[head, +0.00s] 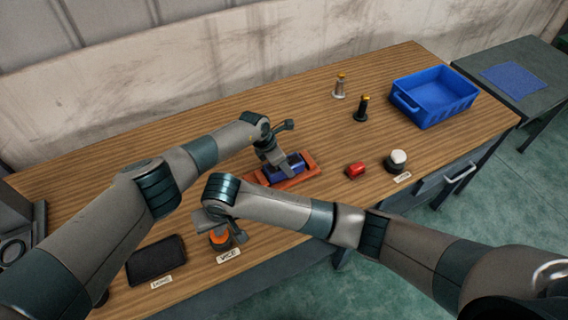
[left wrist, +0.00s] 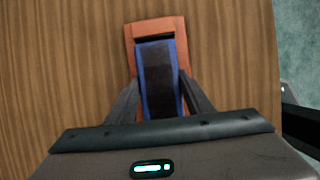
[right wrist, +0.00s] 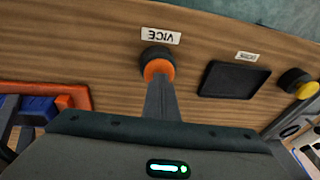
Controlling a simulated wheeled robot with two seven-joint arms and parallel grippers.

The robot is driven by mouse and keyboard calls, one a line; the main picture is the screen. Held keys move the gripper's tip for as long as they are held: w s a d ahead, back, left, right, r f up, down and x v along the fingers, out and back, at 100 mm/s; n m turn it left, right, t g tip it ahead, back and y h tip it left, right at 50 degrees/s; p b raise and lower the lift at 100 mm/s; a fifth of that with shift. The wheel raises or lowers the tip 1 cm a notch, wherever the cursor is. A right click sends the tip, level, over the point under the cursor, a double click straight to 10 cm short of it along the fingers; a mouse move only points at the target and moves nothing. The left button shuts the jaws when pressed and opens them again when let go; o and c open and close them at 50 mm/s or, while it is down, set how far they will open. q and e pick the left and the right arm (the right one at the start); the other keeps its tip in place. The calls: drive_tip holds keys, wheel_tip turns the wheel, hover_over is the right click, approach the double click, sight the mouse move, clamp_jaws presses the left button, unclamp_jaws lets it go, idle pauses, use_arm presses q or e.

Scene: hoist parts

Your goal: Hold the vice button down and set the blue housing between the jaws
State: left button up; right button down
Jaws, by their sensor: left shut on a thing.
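The blue housing (head: 290,164), with a dark inner face, is between the fingers of my left gripper (head: 278,162). It also shows in the left wrist view (left wrist: 158,80). It is at the orange vice (head: 309,177), lined up along it; whether it rests between the jaws or hovers just above I cannot tell. The vice's far end shows in the left wrist view (left wrist: 155,27). My right gripper (right wrist: 163,82) is shut, fingers together, its tip at the orange vice button (right wrist: 157,69). The button also shows in the head view (head: 220,238), below the gripper. How far it is pressed is hidden.
A "VICE" label (head: 229,256) lies by the button. A black tray (head: 156,261) is left of it. A red block (head: 356,169) and a white-topped button (head: 397,160) sit right of the vice. Two small posts (head: 340,87) and a blue bin (head: 434,97) stand further back.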

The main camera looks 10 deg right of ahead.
use_arm(q)
drive_tip(key=shift+f, duration=0.2)
use_arm(e)
drive_tip(key=shift+f, duration=0.1)
idle(0.4)
use_arm(q)
drive_tip(key=o, duration=1.5)
use_arm(e)
drive_tip(key=shift+s, duration=0.1)
use_arm(q)
drive_tip(key=shift+r, duration=0.1)
wheel_tip(320, 180, up, 12)
drive_tip(key=shift+f, duration=0.1)
use_arm(e)
drive_tip(key=w+a+v, duration=0.1)
drive_tip(key=v, duration=0.6)
drive_tip(key=shift+a, duration=0.15)
idle(0.4)
drive_tip(key=shift+w+r, duration=0.1)
drive_tip(key=shift+r, duration=0.25)
